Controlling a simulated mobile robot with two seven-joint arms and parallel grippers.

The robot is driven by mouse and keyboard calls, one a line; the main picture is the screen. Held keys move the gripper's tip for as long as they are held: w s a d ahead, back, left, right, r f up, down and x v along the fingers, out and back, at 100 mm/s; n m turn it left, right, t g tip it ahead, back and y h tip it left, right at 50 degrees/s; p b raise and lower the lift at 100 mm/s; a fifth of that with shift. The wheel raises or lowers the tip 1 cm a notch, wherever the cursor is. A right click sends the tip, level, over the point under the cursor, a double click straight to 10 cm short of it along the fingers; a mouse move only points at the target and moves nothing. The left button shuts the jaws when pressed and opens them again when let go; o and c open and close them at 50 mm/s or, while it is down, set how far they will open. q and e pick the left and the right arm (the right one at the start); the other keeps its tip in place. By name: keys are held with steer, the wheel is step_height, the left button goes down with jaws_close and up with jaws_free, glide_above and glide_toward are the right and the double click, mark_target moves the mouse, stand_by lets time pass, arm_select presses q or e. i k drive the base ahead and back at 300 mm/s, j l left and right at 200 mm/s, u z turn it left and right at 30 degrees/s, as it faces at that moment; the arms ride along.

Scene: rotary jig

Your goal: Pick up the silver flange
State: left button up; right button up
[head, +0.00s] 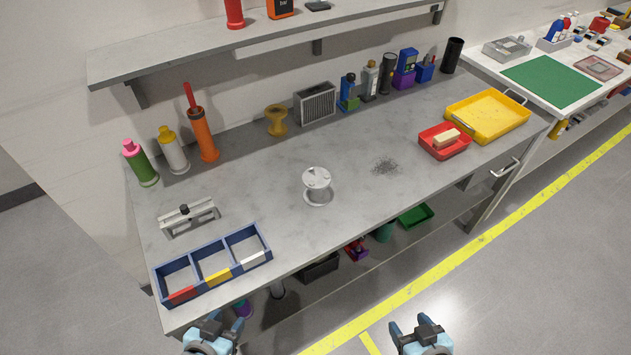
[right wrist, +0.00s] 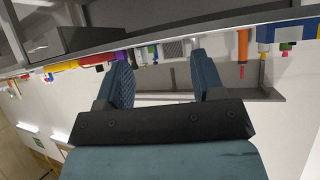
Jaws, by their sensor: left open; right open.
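A pale silver-grey round piece (head: 317,180) stands upright near the middle of the grey workbench (head: 255,180) in the head view. It has a flat disc with small marks on top and a wider ring at its foot. It is the only flange-like thing I see; I cannot tell whether the disc and ring are one part. My left gripper (head: 212,328) is open and empty at the bottom, off the bench's front edge. My right gripper (head: 415,326) is open and empty farther right, also off the bench. It also shows in the right wrist view (right wrist: 160,75), with nothing between its fingers.
A blue divided bin (head: 213,246) and a grey clamp fixture (head: 189,217) are at the bench's left. Bottles and tools line the back. A red tray (head: 430,152) and yellow tray (head: 488,125) stand right. A shelf (head: 270,45) overhangs the back. Bench around the round piece is clear.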

mark_target(317, 195)
steer(key=i+l, duration=0.25)
steer(key=l, duration=0.2)
steer(key=i+l, duration=0.55)
steer(key=l, duration=0.3)
steer(key=i+l, duration=0.25)
steer(key=l, duration=0.15)
steer(key=i+l+u, duration=0.1)
steer(key=l+u, duration=0.15)
steer(key=u, duration=0.2)
steer(key=i+l+u, duration=0.1)
steer(key=l+u, duration=0.15)
steer(key=u, duration=0.2)
